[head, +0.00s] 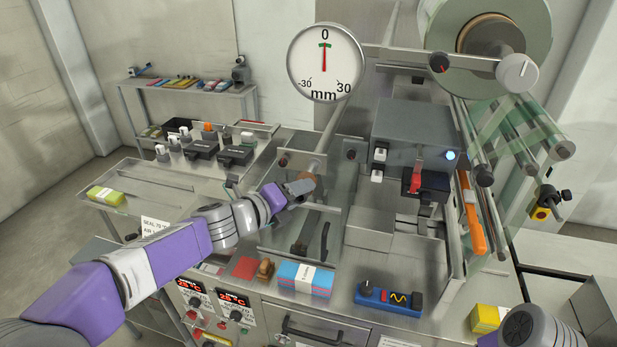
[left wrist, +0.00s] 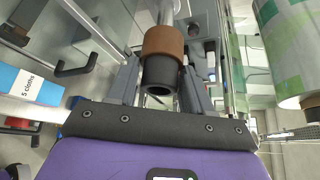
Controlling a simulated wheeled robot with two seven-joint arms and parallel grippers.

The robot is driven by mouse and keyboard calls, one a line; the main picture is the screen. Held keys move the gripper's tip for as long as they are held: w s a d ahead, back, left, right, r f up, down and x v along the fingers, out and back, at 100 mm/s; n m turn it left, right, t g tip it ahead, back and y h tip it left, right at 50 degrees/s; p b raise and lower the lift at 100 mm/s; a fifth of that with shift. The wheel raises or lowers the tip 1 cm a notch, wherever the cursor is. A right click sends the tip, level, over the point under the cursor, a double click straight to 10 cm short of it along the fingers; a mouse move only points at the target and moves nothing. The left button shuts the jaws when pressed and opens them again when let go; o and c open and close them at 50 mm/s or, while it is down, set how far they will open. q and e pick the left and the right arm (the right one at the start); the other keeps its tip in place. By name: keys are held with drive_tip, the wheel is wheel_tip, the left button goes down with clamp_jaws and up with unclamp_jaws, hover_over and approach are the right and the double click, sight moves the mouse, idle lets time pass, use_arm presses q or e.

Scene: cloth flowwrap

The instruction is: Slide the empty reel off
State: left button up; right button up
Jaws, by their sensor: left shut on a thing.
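The empty reel, a bare brown core (head: 305,178), sits on a horizontal spindle (head: 322,145) near the middle of the head view. In the left wrist view the brown core (left wrist: 165,44) is around the spindle, with a dark hollow tube end (left wrist: 160,78) facing me. My left gripper (head: 298,188) is at the core, its two fingers (left wrist: 160,85) on either side, shut on it. The fingers hide part of the core in the head view. My right gripper is out of the head view; only part of my right arm shows at bottom right.
A large film roll (head: 430,30) hangs at upper right, with rollers below. A dial gauge (head: 326,62) reads about 0. A grey box (head: 415,130) stands right of the spindle. Blue cloths (head: 306,279) and a blue controller (head: 388,298) lie in front.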

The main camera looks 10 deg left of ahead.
use_arm(q)
drive_tip(key=shift+s, duration=1.9)
